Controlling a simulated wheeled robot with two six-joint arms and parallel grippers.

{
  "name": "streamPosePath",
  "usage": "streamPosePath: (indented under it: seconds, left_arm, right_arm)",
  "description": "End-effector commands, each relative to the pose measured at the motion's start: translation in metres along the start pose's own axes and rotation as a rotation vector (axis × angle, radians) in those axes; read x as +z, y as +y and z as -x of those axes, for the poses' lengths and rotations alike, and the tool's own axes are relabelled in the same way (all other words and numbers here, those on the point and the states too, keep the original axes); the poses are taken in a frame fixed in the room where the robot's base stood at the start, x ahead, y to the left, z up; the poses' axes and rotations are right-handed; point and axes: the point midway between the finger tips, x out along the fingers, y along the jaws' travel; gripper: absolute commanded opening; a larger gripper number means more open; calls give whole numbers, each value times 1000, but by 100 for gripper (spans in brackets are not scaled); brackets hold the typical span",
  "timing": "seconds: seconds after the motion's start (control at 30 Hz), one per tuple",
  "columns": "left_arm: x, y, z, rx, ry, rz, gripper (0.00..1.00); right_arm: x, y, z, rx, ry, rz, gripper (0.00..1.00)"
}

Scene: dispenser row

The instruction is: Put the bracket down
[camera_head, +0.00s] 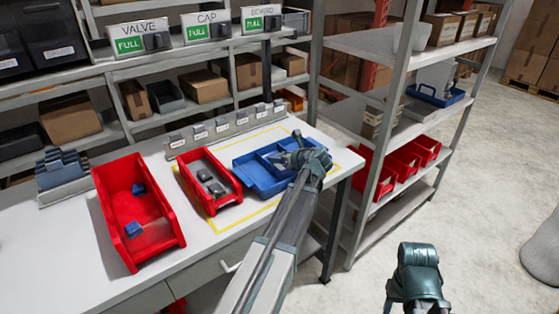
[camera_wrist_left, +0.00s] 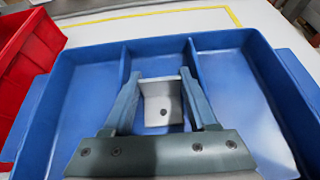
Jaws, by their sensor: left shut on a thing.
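The bracket (camera_wrist_left: 162,112), a small pale grey angled piece with a dark hole, is between the fingers of my left gripper (camera_wrist_left: 162,100) in the left wrist view. The gripper is shut on it. It is over the blue tray (camera_wrist_left: 60,62), near the middle between the dividers; I cannot tell whether the bracket touches the tray floor. In the head view my left gripper (camera_head: 292,156) is over the blue tray (camera_head: 262,184), and the bracket is hidden there. My right gripper (camera_head: 405,305) is at the bottom right, away from the table; its fingers are not clear.
A red bin (camera_head: 222,205) with several dark parts stands left of the tray. A larger red bin (camera_head: 150,232) holds blue pieces. Small labelled holders (camera_head: 222,128) line the back. A shelf rack (camera_head: 385,120) stands right, with open floor beyond.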

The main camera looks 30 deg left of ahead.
Motion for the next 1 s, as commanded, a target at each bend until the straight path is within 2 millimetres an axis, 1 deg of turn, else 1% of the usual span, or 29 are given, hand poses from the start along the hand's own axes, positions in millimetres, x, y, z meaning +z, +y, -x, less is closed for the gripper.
streamPosePath:
  seconds: [0.2,0.23,0.3,0.57,0.67,0.77,1.0]
  left_arm:
    - [-3,0,-1,0,0,0,0]
    - [-3,0,-1,0,0,0,60]
    - [-2,0,-1,0,0,0,71]
    - [-1,0,-1,0,0,0,71]
    - [3,0,2,0,0,0,71]
    - [3,1,16,-1,1,-2,71]
    - [5,1,67,-3,-1,-3,71]
  right_arm:
    - [0,0,-3,0,0,0,50]
    - [0,0,-3,0,0,0,50]
    - [0,0,-2,0,0,0,50]
    - [0,0,-2,0,0,0,50]
    - [0,0,3,0,0,0,50]
    - [1,1,10,0,0,0,50]
    - [2,3,35,0,0,0,50]
